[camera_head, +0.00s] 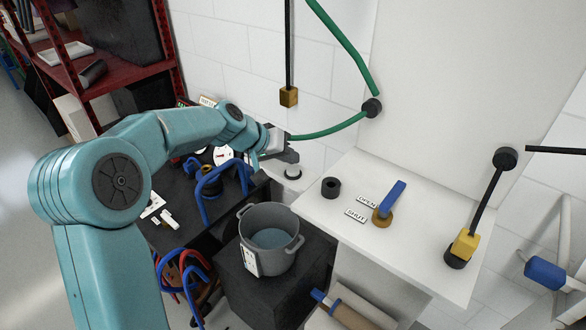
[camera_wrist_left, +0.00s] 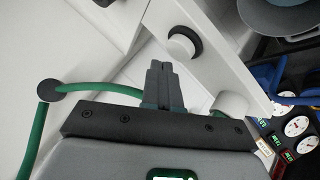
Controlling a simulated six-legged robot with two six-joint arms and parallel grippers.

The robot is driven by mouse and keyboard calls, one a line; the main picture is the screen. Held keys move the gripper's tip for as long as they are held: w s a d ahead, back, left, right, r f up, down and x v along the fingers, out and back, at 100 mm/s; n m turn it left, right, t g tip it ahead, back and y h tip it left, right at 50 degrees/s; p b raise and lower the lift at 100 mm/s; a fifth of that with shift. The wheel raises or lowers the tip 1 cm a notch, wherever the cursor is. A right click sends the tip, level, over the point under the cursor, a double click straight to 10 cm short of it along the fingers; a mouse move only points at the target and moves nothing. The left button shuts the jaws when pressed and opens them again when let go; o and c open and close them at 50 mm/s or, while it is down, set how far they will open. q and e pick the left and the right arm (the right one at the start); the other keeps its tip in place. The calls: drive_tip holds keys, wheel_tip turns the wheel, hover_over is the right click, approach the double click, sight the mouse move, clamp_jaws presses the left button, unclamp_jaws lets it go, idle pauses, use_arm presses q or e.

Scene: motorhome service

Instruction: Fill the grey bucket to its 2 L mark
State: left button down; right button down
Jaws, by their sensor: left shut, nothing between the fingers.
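The grey bucket (camera_head: 283,262) stands upright on a black block, with bluish water in its lower part. A white label with marks (camera_head: 250,261) is on its outer wall; I cannot read the level against it. My left gripper (camera_head: 290,157) is above and behind the bucket, beside the green hose (camera_head: 335,127). Its fingers are together and empty in the left wrist view (camera_wrist_left: 158,75). A tap with a blue lever (camera_head: 393,197) stands on the white counter beside an OPEN label (camera_head: 367,200) and a SHUT label (camera_head: 356,215). My right gripper is out of view.
A black ring (camera_head: 331,187) is on the white counter (camera_head: 420,235). A yellow block on a black rod (camera_head: 465,244) stands at its right. A red shelf (camera_head: 120,75) is behind.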

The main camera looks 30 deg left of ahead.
use_arm(q)
drive_tip(key=shift+f, duration=0.15)
idle(0.8)
drive_tip(key=shift+f+b, duration=0.3)
drive_tip(key=shift+b, duration=0.3)
drive_tip(key=shift+f+b, duration=0.5)
drive_tip(key=shift+b, duration=0.1)
idle(0.4)
drive_tip(key=shift+r, duration=0.15)
idle(5.0)
drive_tip(key=shift+r+p, duration=0.65)
drive_tip(key=shift+r, duration=0.15)
